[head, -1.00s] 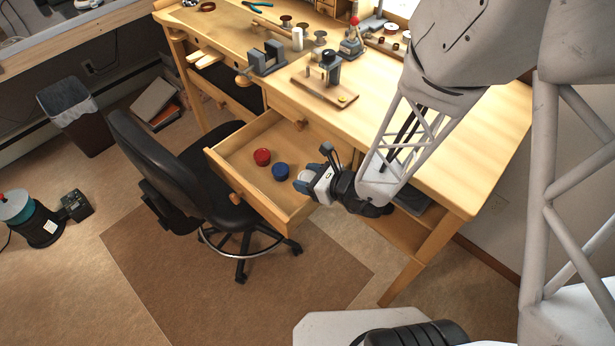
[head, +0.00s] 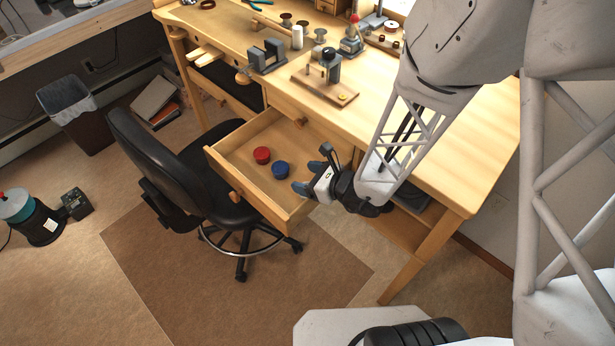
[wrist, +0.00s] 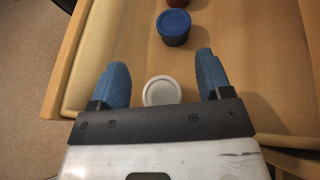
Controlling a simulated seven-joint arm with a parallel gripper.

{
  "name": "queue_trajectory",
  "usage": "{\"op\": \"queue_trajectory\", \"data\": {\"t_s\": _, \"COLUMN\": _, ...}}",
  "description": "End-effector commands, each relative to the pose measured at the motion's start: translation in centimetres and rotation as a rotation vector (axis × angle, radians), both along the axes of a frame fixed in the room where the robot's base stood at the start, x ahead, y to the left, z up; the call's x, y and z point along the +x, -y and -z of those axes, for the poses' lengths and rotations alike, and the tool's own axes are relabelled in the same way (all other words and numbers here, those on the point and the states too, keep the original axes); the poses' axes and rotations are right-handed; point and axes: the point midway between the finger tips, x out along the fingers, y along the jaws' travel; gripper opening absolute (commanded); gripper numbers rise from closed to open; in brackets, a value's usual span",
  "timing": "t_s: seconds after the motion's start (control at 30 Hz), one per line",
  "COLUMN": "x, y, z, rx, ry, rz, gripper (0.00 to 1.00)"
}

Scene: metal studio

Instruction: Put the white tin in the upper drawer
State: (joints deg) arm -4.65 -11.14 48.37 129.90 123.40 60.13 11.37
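The white tin (wrist: 162,91) sits in the pulled-out drawer (head: 237,153), seen from above in the wrist view. My gripper (head: 308,176) is low over the drawer's right end. In the wrist view its blue fingers (wrist: 162,72) are spread on either side of the white tin, with a visible gap to each side. The gripper is open. In the head view I cannot make out the white tin, which seems hidden by the gripper.
A blue tin (head: 281,170) and a red tin (head: 262,155) stand in the same drawer. The workbench top (head: 440,150) holds tools and spools. A black chair (head: 190,165) stands close against the drawer's left side. The drawer walls are close around my gripper.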

Motion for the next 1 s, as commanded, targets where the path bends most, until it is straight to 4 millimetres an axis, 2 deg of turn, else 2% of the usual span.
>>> {"op": "queue_trajectory", "data": {"t_s": 0.33, "x": -0.6, "y": 0.1, "z": 0.5, "rx": -0.005, "ry": -0.013, "rz": -0.001, "gripper": 0.81}}
{"op": "queue_trajectory", "data": {"t_s": 0.57, "x": -0.5, "y": 0.1, "z": -0.9, "rx": -0.005, "ry": -0.009, "rz": -0.001, "gripper": 0.81}}
{"op": "queue_trajectory", "data": {"t_s": 1.0, "x": -2.0, "y": 2.8, "z": -2.4, "rx": -0.002, "ry": -0.004, "rz": 0.001, "gripper": 0.81}}
